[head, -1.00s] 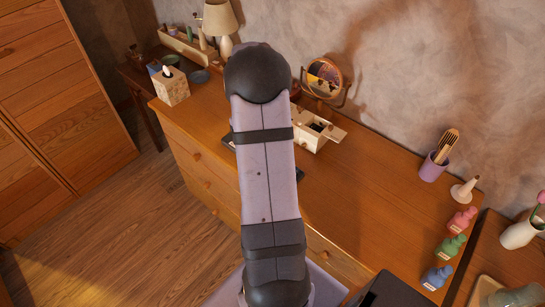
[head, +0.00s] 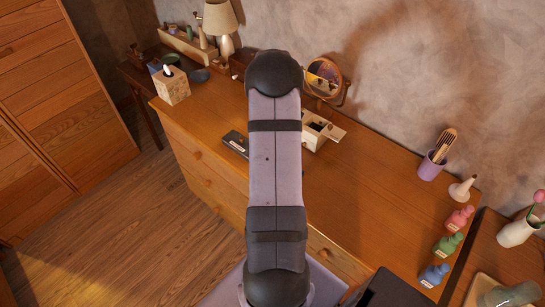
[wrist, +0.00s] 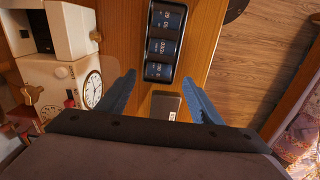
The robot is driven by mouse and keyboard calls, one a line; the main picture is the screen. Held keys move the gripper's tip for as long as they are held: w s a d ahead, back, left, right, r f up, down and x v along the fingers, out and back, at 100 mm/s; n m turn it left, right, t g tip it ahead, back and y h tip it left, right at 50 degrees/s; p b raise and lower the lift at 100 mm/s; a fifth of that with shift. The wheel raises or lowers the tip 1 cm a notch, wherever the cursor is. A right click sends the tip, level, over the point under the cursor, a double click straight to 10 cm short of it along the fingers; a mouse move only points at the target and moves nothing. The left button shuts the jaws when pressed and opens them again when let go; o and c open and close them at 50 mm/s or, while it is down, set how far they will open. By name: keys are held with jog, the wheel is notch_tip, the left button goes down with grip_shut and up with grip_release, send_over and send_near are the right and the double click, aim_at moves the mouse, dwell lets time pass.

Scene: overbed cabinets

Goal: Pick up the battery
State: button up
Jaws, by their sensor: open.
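In the wrist view, a small dark block (wrist: 165,105) with a pale label lies on the wooden dresser top, and it may be the battery. My gripper (wrist: 159,76) is open above the dresser, with its blue fingers on either side of the block in the picture and nothing held. The gripper's base hides the block's near end. A dark flat object (head: 235,142) shows beside my arm in the head view. My arm hides the gripper there.
A black case (wrist: 148,70) with several dark blue pieces lies just beyond the block. The dresser edge is close on the right, with floor (wrist: 265,50) beyond.

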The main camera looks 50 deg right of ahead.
jog(key=shift+d+f+p, duration=0.1)
jog(key=shift+f+p, duration=0.65)
jog(key=shift+f, duration=1.35)
jog(key=c, duration=1.2)
